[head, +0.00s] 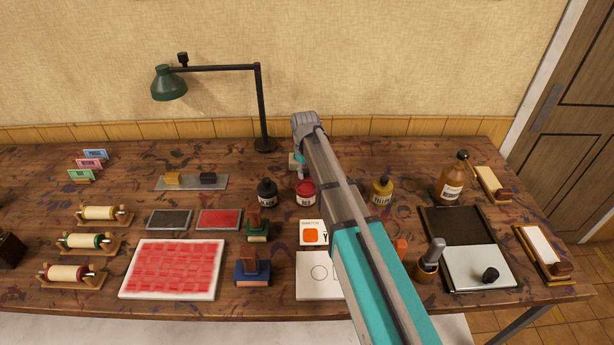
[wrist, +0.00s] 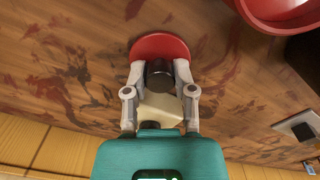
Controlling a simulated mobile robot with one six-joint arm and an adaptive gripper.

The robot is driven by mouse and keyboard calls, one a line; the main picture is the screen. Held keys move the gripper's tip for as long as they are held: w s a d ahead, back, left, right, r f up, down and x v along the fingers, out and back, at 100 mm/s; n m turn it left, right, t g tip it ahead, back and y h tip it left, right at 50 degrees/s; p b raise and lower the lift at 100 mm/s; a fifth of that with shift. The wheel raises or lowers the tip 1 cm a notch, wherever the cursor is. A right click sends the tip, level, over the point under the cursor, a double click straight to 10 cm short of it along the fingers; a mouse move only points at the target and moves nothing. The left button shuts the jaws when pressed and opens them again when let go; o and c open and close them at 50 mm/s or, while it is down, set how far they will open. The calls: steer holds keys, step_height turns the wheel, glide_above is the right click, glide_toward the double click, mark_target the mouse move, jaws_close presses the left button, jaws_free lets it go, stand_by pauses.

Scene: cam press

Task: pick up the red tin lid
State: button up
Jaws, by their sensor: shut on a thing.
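In the wrist view the red tin lid (wrist: 160,46) is a round red disc with a dark cylindrical knob (wrist: 159,78). My gripper (wrist: 160,72) has its two fingers closed on either side of the knob, with the disc just beyond the fingertips. I cannot tell whether the lid touches the table. In the head view my gripper (head: 299,172) is over the back middle of the table, partly behind my arm, and I cannot make out the lid there.
A red jar (head: 306,194) stands just in front of my gripper, beside a black bottle (head: 267,194). A yellow bottle (head: 381,192) stands to the right. The lamp (head: 261,110) rises behind left. A red rounded vessel (wrist: 285,12) fills the wrist view's upper right corner.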

steer(key=shift+r, duration=0.1)
stand_by(0.3)
step_height(320, 180, up, 3)
steer(key=p, duration=0.3)
steer(key=s+a+r+p, duration=0.7)
steer(key=s+r+p, duration=0.2)
steer(key=s, duration=0.3)
steer(key=shift+r+p, duration=0.4)
steer(key=shift+p, duration=0.1)
steer(key=shift+a+f, duration=0.1)
steer(key=shift+f+b, duration=0.25)
steer(key=shift+b, duration=0.1)
steer(key=shift+s, duration=0.15)
